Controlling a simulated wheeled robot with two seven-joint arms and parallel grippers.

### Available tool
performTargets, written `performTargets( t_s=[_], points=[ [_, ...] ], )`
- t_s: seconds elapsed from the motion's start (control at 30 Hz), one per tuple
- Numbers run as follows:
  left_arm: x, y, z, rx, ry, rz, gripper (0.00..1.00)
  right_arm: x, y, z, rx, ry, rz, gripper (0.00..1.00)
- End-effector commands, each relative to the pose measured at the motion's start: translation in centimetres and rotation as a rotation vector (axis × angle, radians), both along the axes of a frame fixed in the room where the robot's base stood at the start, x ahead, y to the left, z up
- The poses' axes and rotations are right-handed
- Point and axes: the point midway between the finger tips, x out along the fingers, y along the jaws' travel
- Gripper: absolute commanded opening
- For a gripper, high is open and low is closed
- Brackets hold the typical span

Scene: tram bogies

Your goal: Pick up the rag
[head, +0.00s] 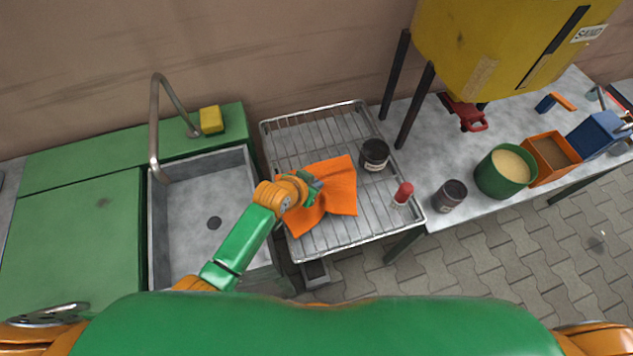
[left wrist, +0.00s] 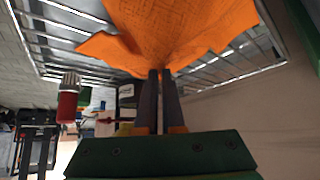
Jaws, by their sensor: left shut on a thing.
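The orange rag (head: 338,186) lies spread over the wire rack, with its edges uneven. My left gripper (head: 312,186) is at the rag's upper middle in the head view, and its jaws are shut on the cloth. In the left wrist view the rag (left wrist: 185,28) fills the top middle, and the two dark fingers of my left gripper (left wrist: 160,88) meet at its edge. I cannot tell whether the rag is clear of the rack. My right gripper is not in view.
The wire rack (head: 320,118) also holds a dark jar (head: 374,155) and a red-capped bottle (head: 402,193). A sink (head: 190,235) with a tall tap (head: 155,130) is on the left. Another jar (head: 450,195) and a green pot (head: 504,172) stand on the right counter.

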Motion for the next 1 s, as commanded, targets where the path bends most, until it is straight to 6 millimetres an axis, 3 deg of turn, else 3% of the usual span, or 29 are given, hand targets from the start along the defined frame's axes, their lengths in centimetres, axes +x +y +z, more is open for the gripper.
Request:
performTargets(
  t_s=[0.03,0.17,0.23,0.53,0.8,1.0],
  points=[
    [0.0,0.0,3.1,0.0,0.0,0.0,0.0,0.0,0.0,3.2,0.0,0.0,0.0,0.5],
    [0.0,0.0,6.6,0.001,0.0,-0.001,0.0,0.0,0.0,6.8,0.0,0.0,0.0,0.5],
    [0.0,0.0,7.8,-0.001,-0.002,-0.001,0.0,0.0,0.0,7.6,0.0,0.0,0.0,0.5],
    [0.1,0.0,7.7,-0.001,-0.002,-0.001,0.0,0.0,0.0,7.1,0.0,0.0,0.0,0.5],
    [0.2,-0.1,15.5,-0.004,-0.007,-0.001,0.0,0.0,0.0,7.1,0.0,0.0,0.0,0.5],
    [0.0,0.0,16.5,0.0,0.0,0.0,0.0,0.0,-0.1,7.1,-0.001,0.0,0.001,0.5]
  ],
)
